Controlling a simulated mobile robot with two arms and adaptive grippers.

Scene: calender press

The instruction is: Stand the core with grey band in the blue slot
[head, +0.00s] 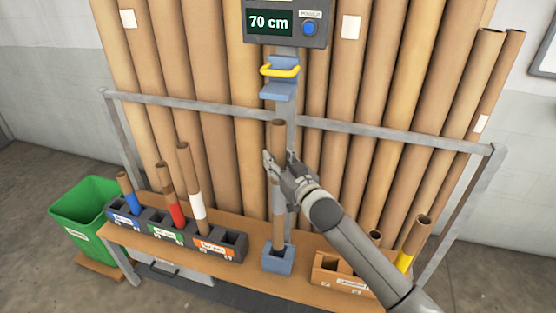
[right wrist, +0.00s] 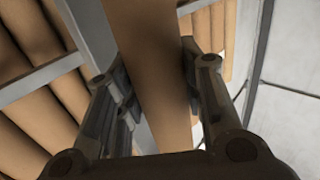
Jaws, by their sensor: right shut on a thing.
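A plain brown core (head: 278,222) stands upright, its foot in a small blue-grey socket (head: 277,262) below the measuring display. My right gripper (head: 280,163) is shut on its upper part; the right wrist view shows the core (right wrist: 150,75) between both fingers. No grey band shows on it; the gripper covers part of it. The dark holder with the blue label (head: 121,220) is at the far left, and a core with a blue band (head: 131,203) leans in it. My left gripper is not in view.
Green-labelled (head: 161,233) and orange-labelled (head: 212,250) holders hold cores with red (head: 177,215) and white (head: 197,206) bands. A wooden box (head: 327,272) and yellow-banded core (head: 404,261) are at right. A green bin (head: 80,212) stands left. A metal rail (head: 185,107) crosses behind.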

